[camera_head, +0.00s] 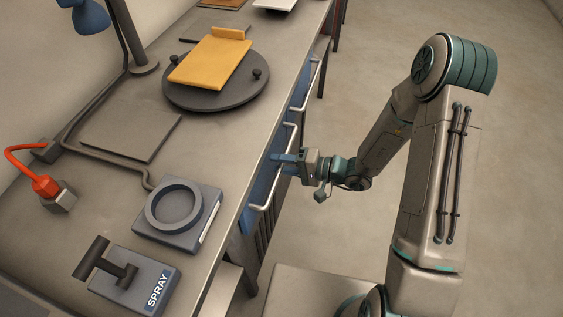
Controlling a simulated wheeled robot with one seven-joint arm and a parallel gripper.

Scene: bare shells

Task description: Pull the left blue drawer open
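The blue drawer fronts are set in the counter's front and show very obliquely below its top edge. The nearest blue drawer (249,214) has a pale bar handle (267,203). Another bar handle (293,137) is farther along, partly behind my gripper. My gripper (277,161) is at the drawer fronts, at the far end of the nearest handle, with its blue-grey fingers pointing at the counter. From this angle I cannot tell whether the fingers touch or surround a handle, or how wide they are apart. The drawers appear closed.
The counter top (215,125) holds a round dark turntable (215,103) with a yellow board (211,61), a ring on a block (178,209), a SPRAY block (135,284), a red plug (46,185) and a blue lamp (90,16).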

